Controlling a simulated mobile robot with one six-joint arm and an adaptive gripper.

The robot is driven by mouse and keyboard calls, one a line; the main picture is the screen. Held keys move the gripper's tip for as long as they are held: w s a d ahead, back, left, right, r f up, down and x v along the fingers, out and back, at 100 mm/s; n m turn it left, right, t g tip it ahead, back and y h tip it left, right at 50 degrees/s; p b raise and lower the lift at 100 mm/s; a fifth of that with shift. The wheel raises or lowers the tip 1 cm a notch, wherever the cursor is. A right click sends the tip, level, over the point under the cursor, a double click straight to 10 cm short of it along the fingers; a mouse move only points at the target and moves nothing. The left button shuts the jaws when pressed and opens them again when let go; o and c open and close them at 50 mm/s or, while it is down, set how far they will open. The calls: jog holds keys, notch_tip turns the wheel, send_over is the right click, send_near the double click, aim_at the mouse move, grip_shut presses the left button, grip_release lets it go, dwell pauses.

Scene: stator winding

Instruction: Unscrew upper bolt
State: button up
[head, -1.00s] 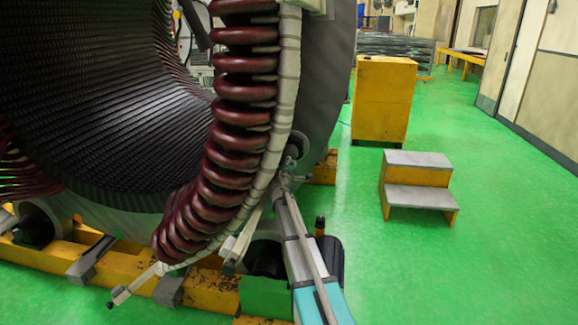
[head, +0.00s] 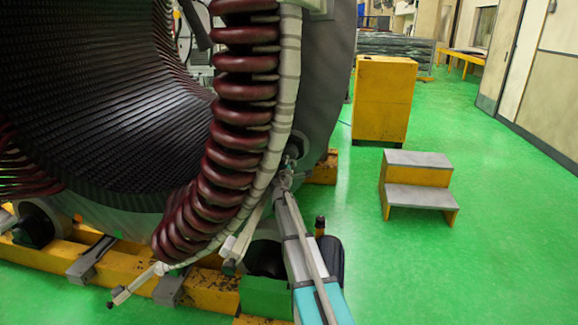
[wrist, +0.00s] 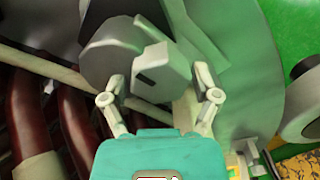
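My gripper (wrist: 157,80) has its two light grey fingers spread in the wrist view, in front of its teal body. A pale grey block with a dark slot (wrist: 165,72), joined to a round grey part (wrist: 120,45), lies between and just beyond the fingertips. I cannot tell whether this is the upper bolt, or whether the fingers touch it. In the head view my gripper (head: 284,180) is small, close to a round fitting (head: 292,150) on the stator's lower right edge. No bolt thread or head can be made out clearly.
The large stator (head: 340,90) with dark red coils (head: 232,140) fills the left. Yellow beams (head: 210,292) support it. A yellow cabinet (head: 382,100) and a two-step stool (head: 418,180) stand to the right. The green floor around them is free.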

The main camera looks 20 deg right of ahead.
jog(key=shift+o, duration=0.4)
jog(key=shift+s, duration=0.1)
jog(key=v, duration=1.2)
dwell(0.6)
